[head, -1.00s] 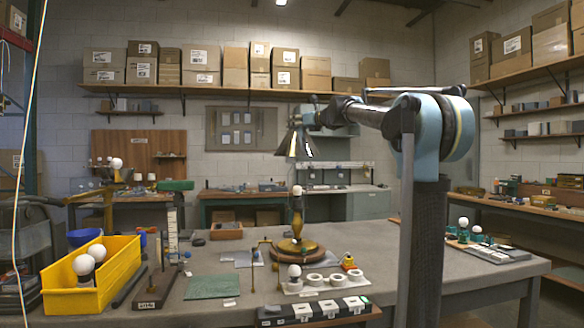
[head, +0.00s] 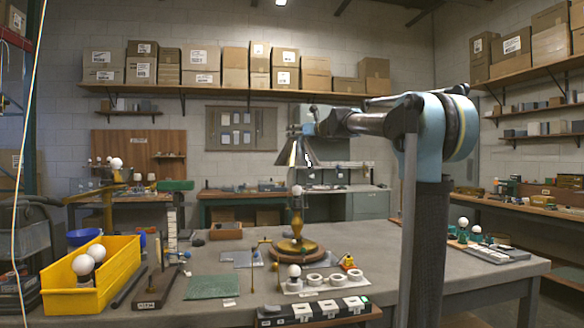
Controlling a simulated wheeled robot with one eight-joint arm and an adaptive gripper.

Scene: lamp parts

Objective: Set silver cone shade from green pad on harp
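The silver cone shade (head: 297,154) hangs in the air from my gripper (head: 299,131), narrow end up. My gripper looks shut on the top of the shade; the fingers are small and partly merge with it. Below it stands a brass lamp (head: 296,218) on a round base, upright, with a white bulb (head: 297,190) on top. A gap shows between the shade's rim and the bulb. The harp is too thin to make out. The green pad (head: 212,286) lies bare on the table at front left.
A yellow bin (head: 115,276) with white bulbs stands at left. White rings (head: 314,280) and a black tray (head: 312,310) lie in front of the lamp. A thin upright rod (head: 252,270) and a post (head: 172,235) stand to its left.

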